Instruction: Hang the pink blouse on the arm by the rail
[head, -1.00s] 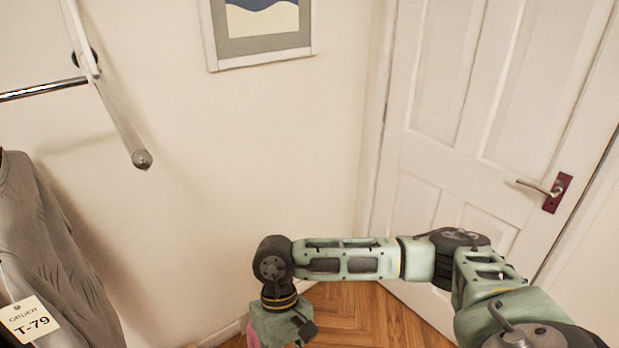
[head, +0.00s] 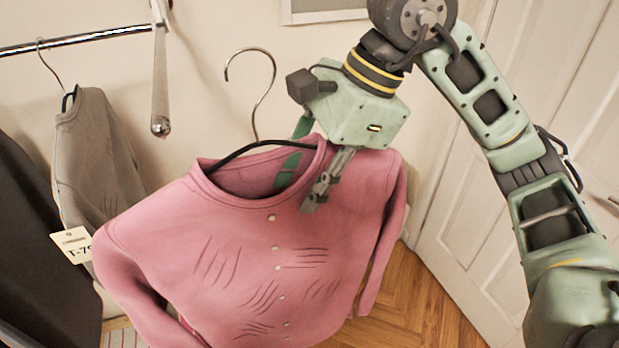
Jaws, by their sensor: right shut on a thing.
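The pink blouse (head: 225,250) hangs on a black hanger with a silver hook (head: 262,95) in the middle of the head view. My right gripper (head: 312,190) is shut on the blouse at its neckline, one finger in front of the cloth and a green part inside the collar. The hook stands up free, with nothing in it. The arm by the rail (head: 160,90) is a pale bar with a grey round tip, left of the hook and apart from it. My left gripper is not in view.
A metal rail (head: 75,40) runs at the upper left. A grey garment (head: 95,150) with a T-79 tag (head: 72,244) hangs from it, beside a dark garment (head: 35,230). A white door (head: 540,130) is at the right. Wooden floor (head: 400,300) shows below.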

